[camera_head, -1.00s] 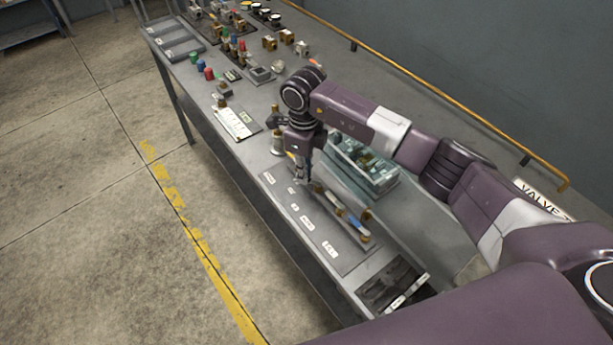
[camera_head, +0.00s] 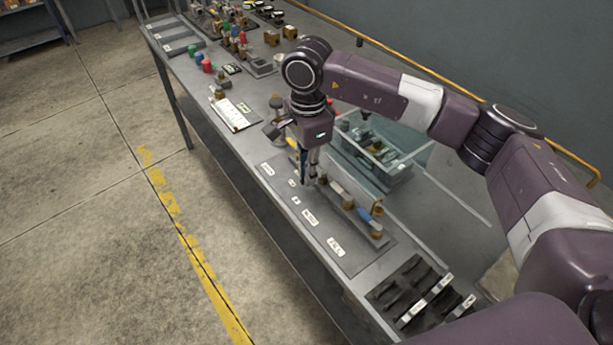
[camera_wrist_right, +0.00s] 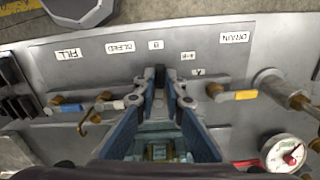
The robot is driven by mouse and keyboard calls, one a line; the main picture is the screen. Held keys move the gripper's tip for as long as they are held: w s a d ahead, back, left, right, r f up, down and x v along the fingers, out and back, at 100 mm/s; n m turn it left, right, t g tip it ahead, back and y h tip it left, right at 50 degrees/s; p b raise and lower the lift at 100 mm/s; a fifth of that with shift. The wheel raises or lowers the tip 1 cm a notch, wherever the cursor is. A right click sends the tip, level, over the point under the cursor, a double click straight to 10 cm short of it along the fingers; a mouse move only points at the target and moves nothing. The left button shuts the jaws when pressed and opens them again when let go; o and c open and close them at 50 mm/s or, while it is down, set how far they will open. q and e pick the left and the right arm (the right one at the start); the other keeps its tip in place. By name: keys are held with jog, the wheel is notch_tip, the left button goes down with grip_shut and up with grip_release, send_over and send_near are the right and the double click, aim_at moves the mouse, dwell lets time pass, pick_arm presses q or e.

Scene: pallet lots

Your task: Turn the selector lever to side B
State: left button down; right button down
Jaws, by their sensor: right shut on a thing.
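The panel with the selector's labels lies along the near edge of the bench (camera_head: 360,262). The wrist view shows the B label (camera_wrist_right: 156,45) just beyond my fingertips, with the A+B label (camera_wrist_right: 188,56) and A label (camera_wrist_right: 198,71) to their right. My right gripper (camera_head: 308,182) points down at the panel; in the wrist view its fingertips (camera_wrist_right: 164,78) are close together, in line with B. It is shut on the selector lever, which is mostly hidden between the fingers. My left gripper is not in view.
A blue-handled valve (camera_head: 365,216) stands on the panel, on the FILL side of my gripper. A yellow drain handle (camera_wrist_right: 246,95) and a pressure gauge (camera_wrist_right: 285,153) are to the right in the wrist view.

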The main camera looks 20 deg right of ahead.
jog(key=shift+s+r+n+b, duration=0.1)
jog(key=shift+s+n+b, duration=0.1)
jog(key=shift+n+b, duration=0.6)
jog(key=c, duration=2)
grip_release()
jog(key=shift+s, duration=0.1)
jog(key=shift+d, duration=0.1)
notch_tip(320, 180, up, 12)
